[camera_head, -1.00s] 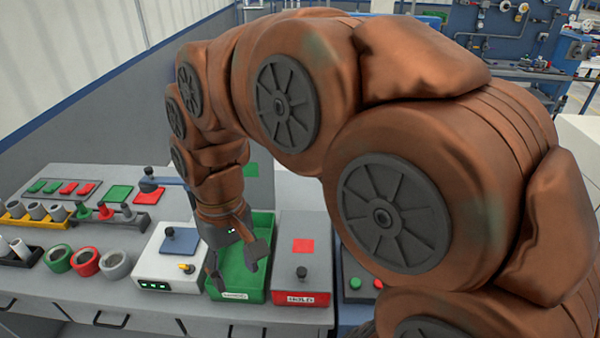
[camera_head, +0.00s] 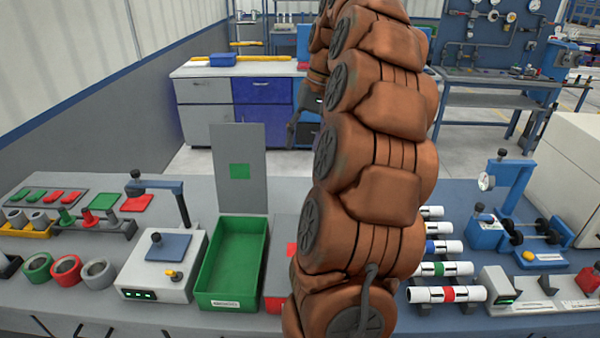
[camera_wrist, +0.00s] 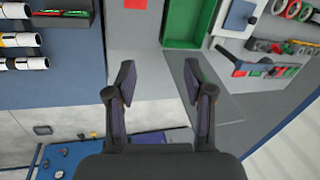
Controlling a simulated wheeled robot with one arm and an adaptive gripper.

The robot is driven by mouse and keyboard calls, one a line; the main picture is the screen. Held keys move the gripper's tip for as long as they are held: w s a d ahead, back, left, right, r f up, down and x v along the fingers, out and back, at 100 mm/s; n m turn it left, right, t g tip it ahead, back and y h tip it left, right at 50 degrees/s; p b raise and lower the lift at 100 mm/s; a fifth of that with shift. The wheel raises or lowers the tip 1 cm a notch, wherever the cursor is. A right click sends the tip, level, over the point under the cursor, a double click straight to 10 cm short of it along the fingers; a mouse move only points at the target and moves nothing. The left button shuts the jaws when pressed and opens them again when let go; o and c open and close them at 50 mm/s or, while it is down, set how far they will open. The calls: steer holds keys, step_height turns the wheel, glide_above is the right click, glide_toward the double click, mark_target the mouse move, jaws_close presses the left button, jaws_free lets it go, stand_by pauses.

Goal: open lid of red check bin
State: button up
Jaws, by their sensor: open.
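The red check bin (camera_head: 277,270) stands right of the green bin in the head view, mostly hidden behind my arm. Its flat grey lid (camera_wrist: 135,28) with a red square (camera_wrist: 135,4) shows at the top of the wrist view and looks closed. The lid knob is not visible now. My gripper (camera_wrist: 157,82) is open, with nothing between its fingers. In the head view my gripper (camera_head: 294,128) shows partly behind my arm, up beyond the table's back edge and apart from the bin.
The green bin (camera_head: 210,272) is open, its grey lid (camera_head: 238,150) upright behind it. A white device (camera_head: 150,272) with a blue plate is left of it. Striped pipes (camera_head: 432,295) lie right of my arm. A cabinet bench (camera_head: 190,112) stands behind, across open floor.

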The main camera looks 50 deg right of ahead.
step_height(320, 180, down, 8)
steer(key=p, duration=0.2)
steer(key=shift+w+a+r, duration=0.2)
steer(key=shift+w+a, duration=0.05)
steer(key=shift+w, duration=0.2)
stand_by(0.4)
jaws_close()
stand_by(0.4)
steer(key=c, duration=1)
jaws_free()
steer(key=o, duration=1)
steer(key=shift+r, duration=0.1)
